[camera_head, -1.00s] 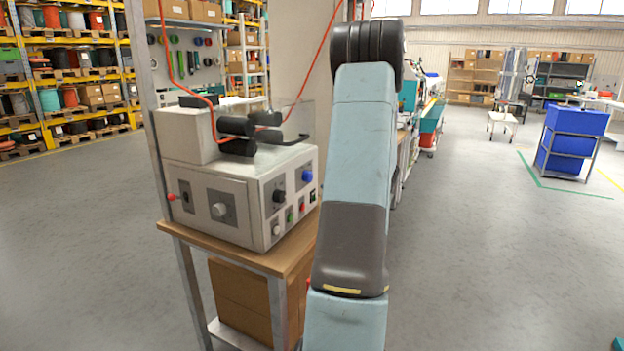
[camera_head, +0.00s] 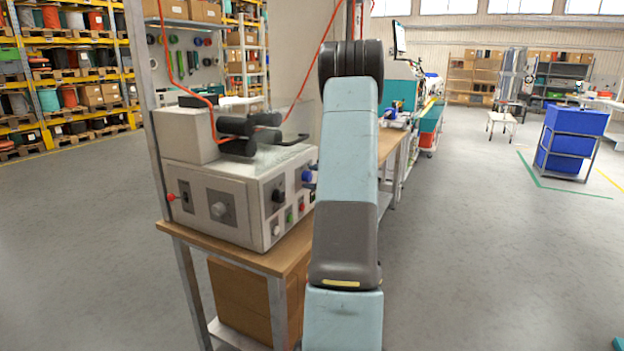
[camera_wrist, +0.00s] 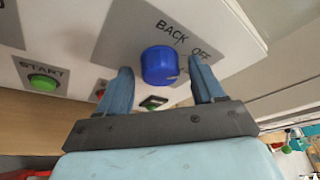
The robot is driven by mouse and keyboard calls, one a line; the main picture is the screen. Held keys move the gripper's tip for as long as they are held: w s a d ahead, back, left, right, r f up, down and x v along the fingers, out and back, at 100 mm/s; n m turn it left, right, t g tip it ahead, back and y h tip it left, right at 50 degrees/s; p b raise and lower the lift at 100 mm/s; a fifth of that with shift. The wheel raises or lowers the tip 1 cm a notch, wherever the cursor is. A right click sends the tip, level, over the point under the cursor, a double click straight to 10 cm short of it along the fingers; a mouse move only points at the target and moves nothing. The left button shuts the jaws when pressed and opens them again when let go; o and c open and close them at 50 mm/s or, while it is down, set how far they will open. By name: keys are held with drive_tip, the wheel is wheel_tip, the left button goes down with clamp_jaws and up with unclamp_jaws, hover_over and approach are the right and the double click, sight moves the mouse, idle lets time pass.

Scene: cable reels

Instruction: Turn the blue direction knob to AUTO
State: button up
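The blue direction knob (camera_wrist: 159,65) is on a grey plate (camera_wrist: 120,38) on the machine's front panel. The words BACK and OFF are readable beside it; a third label is mostly hidden behind a finger. The knob's pointing direction is hard to make out. My gripper (camera_wrist: 162,76) is open, with one blue finger on each side of the knob and a visible gap on both sides. I cannot tell how deep the fingers reach. In the head view the knob (camera_head: 307,176) shows just left of my arm, and the gripper is mostly hidden behind the arm.
A green START button (camera_wrist: 43,82) and a red button (camera_head: 301,207) sit close by on the panel. A black knob (camera_head: 278,195) is to the left. The machine (camera_head: 240,195) stands on a wooden bench (camera_head: 270,262).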

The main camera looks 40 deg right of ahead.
drive_tip(key=c, duration=1)
drive_tip(key=shift+g, duration=0.3)
drive_tip(key=m+g+y, duration=0.1)
drive_tip(key=m, duration=0.2)
drive_tip(key=shift+d+y, duration=0.1)
drive_tip(key=shift+y, duration=0.2)
drive_tip(key=m+g+y, duration=0.1)
drive_tip(key=m, duration=0.2)
drive_tip(key=shift+d+y, duration=0.15)
drive_tip(key=shift+y, duration=0.25)
drive_tip(key=m+y, duration=0.2)
drive_tip(key=m, duration=0.1)
drive_tip(key=shift+d+g, duration=0.15)
drive_tip(key=shift+g, duration=0.15)
drive_tip(key=m+y, duration=0.2)
drive_tip(key=m, duration=0.1)
drive_tip(key=shift+w+d+f, duration=0.1)
drive_tip(key=shift+m, duration=0.3)
